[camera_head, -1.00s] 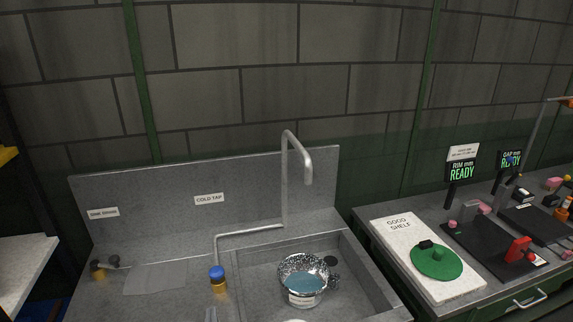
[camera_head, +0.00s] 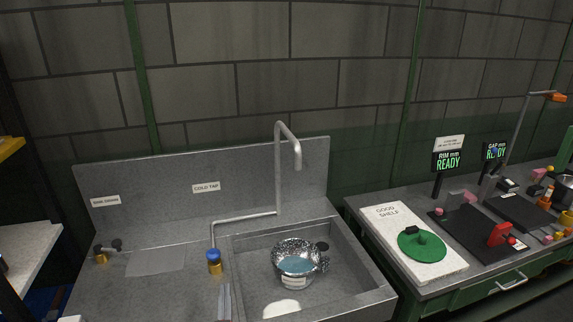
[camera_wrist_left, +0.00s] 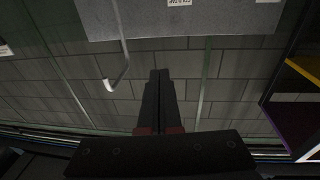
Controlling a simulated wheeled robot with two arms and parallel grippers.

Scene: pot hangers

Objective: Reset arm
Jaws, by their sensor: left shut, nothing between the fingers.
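My left gripper (camera_wrist_left: 160,74) shows in the wrist view as two dark fingers pressed together, with nothing between them. Its fingers point toward the brick wall and the tap, which appear upside down there. In the head view a narrow grey upright piece (camera_head: 224,303) shows at the bottom edge; I cannot tell whether it is part of my left gripper. My right gripper is not in view. A speckled metal pot (camera_head: 296,252) with bluish water and a dark knob stands in the sink (camera_head: 345,262), apart from the fingers.
A tall bent tap (camera_head: 278,165) rises behind the sink, and a blue-capped valve (camera_head: 213,258) stands left of the basin. At right, a green lid (camera_head: 422,245) lies on the white shelf board (camera_head: 385,215), beside gauges with READY displays (camera_head: 447,162). A pale shelf (camera_head: 25,255) stands at left.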

